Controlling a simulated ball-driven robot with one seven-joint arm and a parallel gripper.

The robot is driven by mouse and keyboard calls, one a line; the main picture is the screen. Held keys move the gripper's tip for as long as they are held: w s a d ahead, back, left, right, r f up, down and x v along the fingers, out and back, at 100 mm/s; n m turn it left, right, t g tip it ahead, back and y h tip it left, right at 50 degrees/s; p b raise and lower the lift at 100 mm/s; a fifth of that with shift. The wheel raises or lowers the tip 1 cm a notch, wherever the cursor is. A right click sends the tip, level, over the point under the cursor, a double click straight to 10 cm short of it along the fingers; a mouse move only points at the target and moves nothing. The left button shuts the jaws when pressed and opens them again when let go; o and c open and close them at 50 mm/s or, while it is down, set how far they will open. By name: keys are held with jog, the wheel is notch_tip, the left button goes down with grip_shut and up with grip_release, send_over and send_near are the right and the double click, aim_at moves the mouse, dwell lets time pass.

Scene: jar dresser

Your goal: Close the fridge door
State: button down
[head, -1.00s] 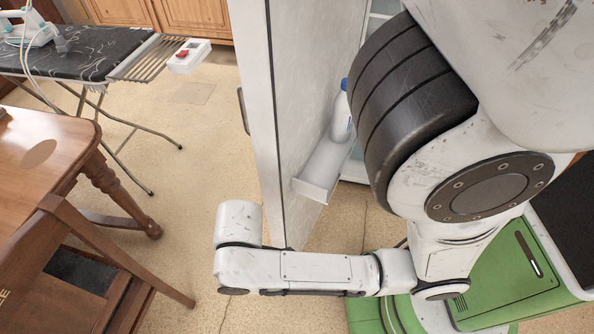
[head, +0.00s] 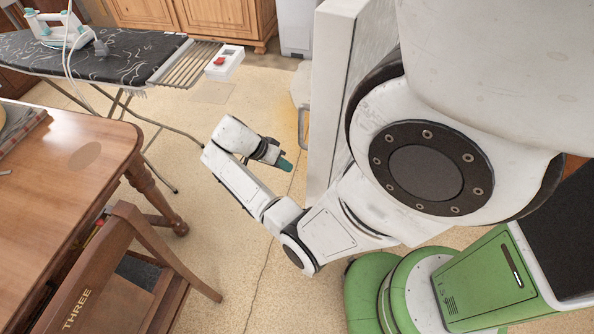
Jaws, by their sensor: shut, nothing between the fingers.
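The fridge door (head: 329,95) is a tall pale panel standing on edge, right of the picture's middle. It stands open, and my arm hides its right and lower parts. A grey handle (head: 303,125) shows at its left side. My gripper (head: 285,163) is the small teal-tipped end of my arm, just left of the door's lower part. It is shut and empty, and a gap of floor shows between it and the door. The fridge body and the inside of the door are hidden behind my arm.
A wooden table (head: 68,165) and chair (head: 140,255) stand at the left. An ironing board (head: 110,55) with an iron (head: 62,32) is at the back left. Wooden cabinets (head: 215,18) line the back.

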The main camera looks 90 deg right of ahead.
jog(key=s+a+f+p, duration=0.1)
jog(key=s+f+p, duration=0.1)
jog(key=s+f, duration=0.5)
jog(key=shift+s+a+f, duration=0.15)
jog(key=shift+s, duration=0.8)
